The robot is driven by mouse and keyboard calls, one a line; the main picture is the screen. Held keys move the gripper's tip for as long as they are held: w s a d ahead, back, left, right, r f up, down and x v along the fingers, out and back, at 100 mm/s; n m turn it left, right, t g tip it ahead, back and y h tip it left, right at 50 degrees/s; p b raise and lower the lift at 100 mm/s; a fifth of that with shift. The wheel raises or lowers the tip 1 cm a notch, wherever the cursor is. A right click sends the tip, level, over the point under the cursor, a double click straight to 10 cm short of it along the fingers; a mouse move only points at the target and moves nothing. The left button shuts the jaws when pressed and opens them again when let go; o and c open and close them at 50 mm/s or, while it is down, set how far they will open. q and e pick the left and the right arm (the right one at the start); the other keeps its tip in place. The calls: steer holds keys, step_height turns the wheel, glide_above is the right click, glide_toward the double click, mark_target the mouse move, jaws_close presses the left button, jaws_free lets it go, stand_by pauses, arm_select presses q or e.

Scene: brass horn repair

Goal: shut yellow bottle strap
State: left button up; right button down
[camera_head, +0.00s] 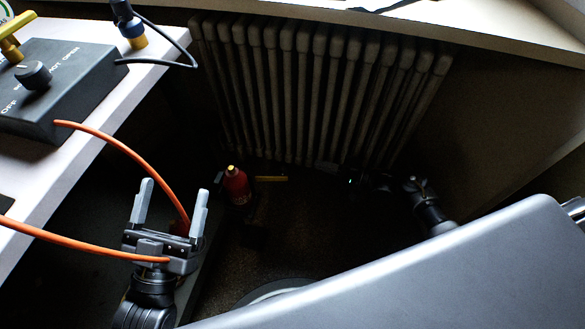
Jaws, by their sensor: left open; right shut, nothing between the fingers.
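A red bottle (237,188) with a small yellow top stands low down in front of the radiator. A yellow bar (272,178), which looks like the bottle strap, sticks out to the right of the bottle, roughly level. I cannot tell how it joins the bottle's holder. My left gripper (175,187) is open and empty, left of the bottle and apart from it. My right gripper (322,166) is dim and small, right of the yellow bar with a gap between. It is shut and empty, its fingers pointing left.
A white bench (85,135) carries a dark control box (60,90) at the left. An orange hose (130,150) runs down behind my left gripper, another length crosses it. A ribbed radiator (315,85) stands behind. The dark floor between the grippers looks mostly clear.

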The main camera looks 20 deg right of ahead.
steer(key=shift+a, duration=0.1)
steer(key=b+x, duration=0.3)
steer(key=x, duration=0.7)
arm_select(q)
steer(key=shift+s+a+r+n+t, duration=0.25)
steer(key=shift+a+r+t, duration=0.35)
steer(key=shift+t, duration=0.25)
steer(key=shift+s+a+r+n+t, duration=0.15)
steer(key=shift+s+a+r+t, duration=0.1)
steer(key=shift+a+r+t, duration=0.5)
steer(key=shift+s+a+r+n+t, duration=0.25)
steer(key=shift+a+r+t, duration=0.15)
steer(key=shift+t, duration=0.6)
arm_select(e)
steer(key=shift+s+a+r, duration=0.1)
steer(key=shift+s+a, duration=0.2)
steer(key=shift+s, duration=0.65)
steer(key=shift+s+a, duration=0.3)
steer(key=shift+s, duration=0.65)
